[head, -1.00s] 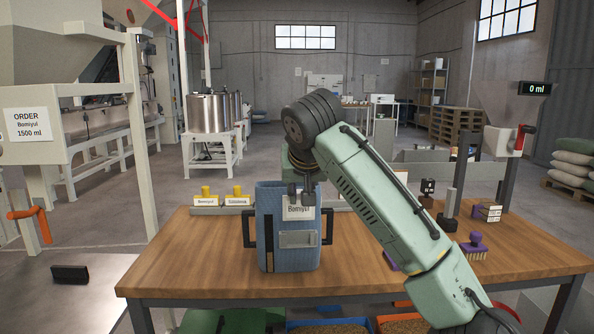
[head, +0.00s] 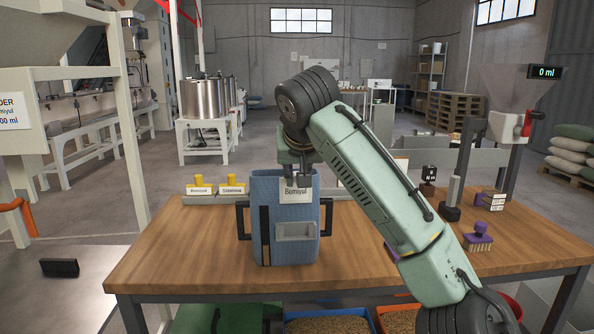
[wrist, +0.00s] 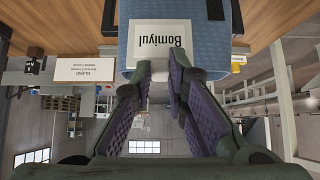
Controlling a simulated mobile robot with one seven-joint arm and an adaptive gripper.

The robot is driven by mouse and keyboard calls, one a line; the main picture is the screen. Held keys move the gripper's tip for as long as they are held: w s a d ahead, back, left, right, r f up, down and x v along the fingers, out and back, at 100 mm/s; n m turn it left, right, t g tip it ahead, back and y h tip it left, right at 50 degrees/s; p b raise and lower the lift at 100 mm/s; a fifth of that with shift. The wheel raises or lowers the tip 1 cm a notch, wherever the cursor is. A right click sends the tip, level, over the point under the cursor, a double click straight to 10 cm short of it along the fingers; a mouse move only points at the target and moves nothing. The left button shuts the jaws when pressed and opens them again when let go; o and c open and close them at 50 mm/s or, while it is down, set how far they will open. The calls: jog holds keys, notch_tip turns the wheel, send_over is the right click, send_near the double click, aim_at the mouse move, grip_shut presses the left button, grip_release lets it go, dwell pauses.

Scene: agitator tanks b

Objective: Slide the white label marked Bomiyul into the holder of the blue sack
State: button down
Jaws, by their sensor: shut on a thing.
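The white label marked Bomiyul (head: 296,195) is held at its top edge by my gripper (head: 301,180), which is shut on it. The label hangs in front of the upper part of the blue sack (head: 268,222). In the wrist view the label (wrist: 163,42) reads upside down between the fingertips (wrist: 160,75), with the blue sack (wrist: 225,45) behind it. The grey holder (head: 296,231) is on the sack's front, a little below the label's lower edge. The sack stands upright on the table with dark side handles. Whether the label touches the sack cannot be told.
The wooden table (head: 190,255) has clear room left of the sack. Two yellow-knobbed stamps (head: 215,187) stand behind at left. A purple brush (head: 478,236), a black weight (head: 428,180) and a dispenser (head: 510,125) are at right.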

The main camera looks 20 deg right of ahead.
jog(key=b, duration=0.4)
send_near(285, 218)
jog(key=shift+w+d, duration=0.4)
jog(key=shift+d, duration=0.35)
jog(key=shift+w+d, duration=0.4)
jog(key=shift+d, duration=0.35)
jog(key=shift+f+b, duration=0.6)
jog(key=shift+f, duration=0.65)
jog(key=c, duration=1.5)
grip_release()
